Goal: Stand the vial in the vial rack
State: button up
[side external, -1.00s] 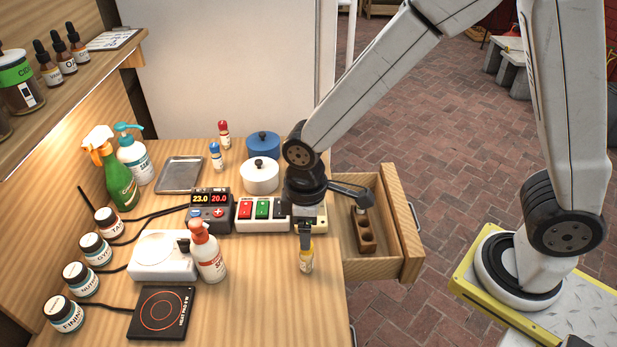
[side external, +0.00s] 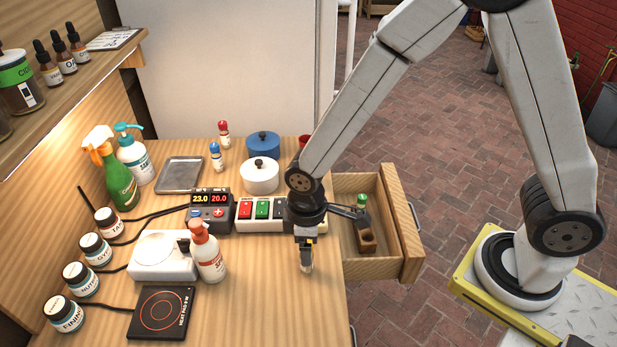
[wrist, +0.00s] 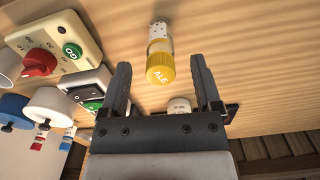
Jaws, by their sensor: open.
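The vial (side external: 307,266) with a yellow cap stands upright on the bench near its right edge. In the wrist view the yellow cap (wrist: 160,69) reads "ALE", and the clear body is beyond it. My gripper (side external: 306,244) is open, pointing down just above the vial. In the wrist view its two fingers lie on either side of the cap, with visible gaps. The wooden vial rack (side external: 367,241) sits in the open drawer to the right, partly hidden by my wrist. A green-capped vial (side external: 362,201) shows at its far end.
The drawer (side external: 385,268) juts out from the bench's right side. A power strip (side external: 262,212) and controller (side external: 210,213) lie left of my gripper. A spray bottle (side external: 207,255) stands left of the vial.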

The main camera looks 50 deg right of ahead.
jog(key=shift+f, duration=1.45)
grip_shut()
